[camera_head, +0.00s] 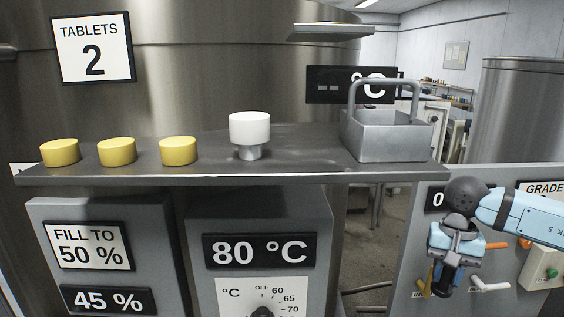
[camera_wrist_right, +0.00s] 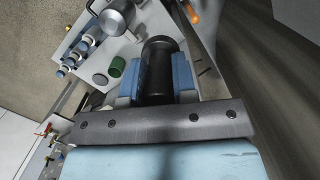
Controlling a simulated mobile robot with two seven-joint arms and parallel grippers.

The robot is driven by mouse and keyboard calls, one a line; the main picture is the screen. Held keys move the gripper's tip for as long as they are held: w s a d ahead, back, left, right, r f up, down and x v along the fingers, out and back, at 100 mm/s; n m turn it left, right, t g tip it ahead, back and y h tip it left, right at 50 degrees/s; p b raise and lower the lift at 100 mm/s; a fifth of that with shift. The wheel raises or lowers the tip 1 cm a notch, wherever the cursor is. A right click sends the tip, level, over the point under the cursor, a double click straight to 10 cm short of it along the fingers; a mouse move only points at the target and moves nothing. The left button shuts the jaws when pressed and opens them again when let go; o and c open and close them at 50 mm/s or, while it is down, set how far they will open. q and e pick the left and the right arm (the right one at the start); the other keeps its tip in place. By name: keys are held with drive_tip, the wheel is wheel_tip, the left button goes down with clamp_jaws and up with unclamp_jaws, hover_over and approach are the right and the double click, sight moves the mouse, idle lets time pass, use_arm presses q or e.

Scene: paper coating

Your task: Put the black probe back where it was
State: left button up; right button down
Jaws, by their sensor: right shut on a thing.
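The black probe (camera_wrist_right: 157,68) is a dark cylinder held upright between the blue fingers of my right gripper (camera_wrist_right: 158,88) in the right wrist view. In the head view my right gripper (camera_head: 447,268) is at the lower right, in front of a grey panel. A dark piece of the probe (camera_head: 443,283) shows at its fingertips there, and the gripper hides much of it. The probe's lower end and what lies directly under it cannot be made out. My left gripper is in neither view.
A metal shelf (camera_head: 290,172) carries several yellow tablets (camera_head: 117,151), a white knob (camera_head: 250,130) and a grey basket (camera_head: 386,137). The panel near the gripper has an orange handle (camera_head: 497,246) and a white handle (camera_head: 490,287).

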wheel_tip(320, 180, down, 6)
drive_tip(key=s+a+n, duration=0.1)
drive_tip(key=s+n, duration=0.2)
drive_tip(key=n, duration=0.1)
drive_tip(key=a+n, duration=0.1)
drive_tip(key=a, duration=0.6)
drive_tip(key=shift+a+f+h, duration=0.15)
drive_tip(key=shift+a+h, duration=0.15)
